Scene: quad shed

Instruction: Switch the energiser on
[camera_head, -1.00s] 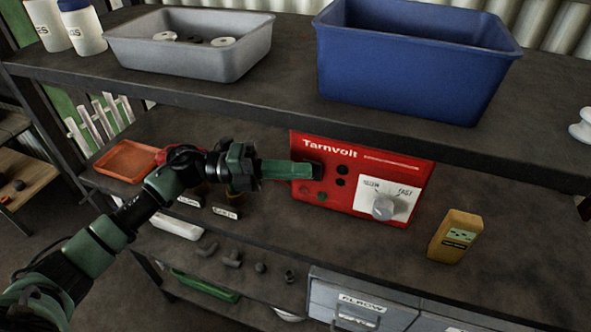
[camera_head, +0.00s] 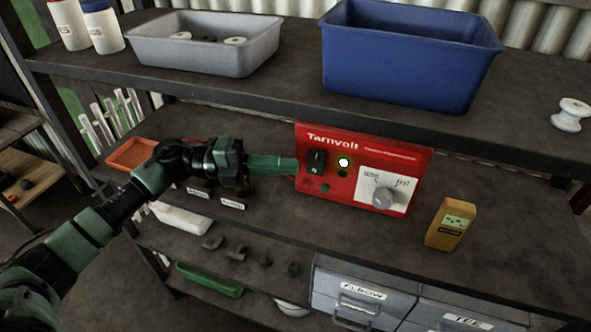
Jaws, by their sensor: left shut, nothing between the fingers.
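The energiser (camera_head: 333,190) is a red box marked Tarnvolt, standing upright on the middle shelf. Its black rocker switch (camera_head: 316,161) is at the left of the front face. A round lamp (camera_head: 344,162) to the right of the switch glows whitish green. A grey knob (camera_head: 382,197) sits on a white panel at the right of the face. My left gripper (camera_head: 296,165) is shut and empty, its green fingertips at the left edge of the box, just left of the switch. I cannot tell whether they touch the box. My right gripper is not in view.
A yellow meter (camera_head: 451,224) stands right of the energiser. An orange tray (camera_head: 131,154) lies behind my left arm. The upper shelf holds a blue bin (camera_head: 405,65) and a grey tray (camera_head: 205,55). Drawers (camera_head: 360,294) are below. The shelf is clear between energiser and meter.

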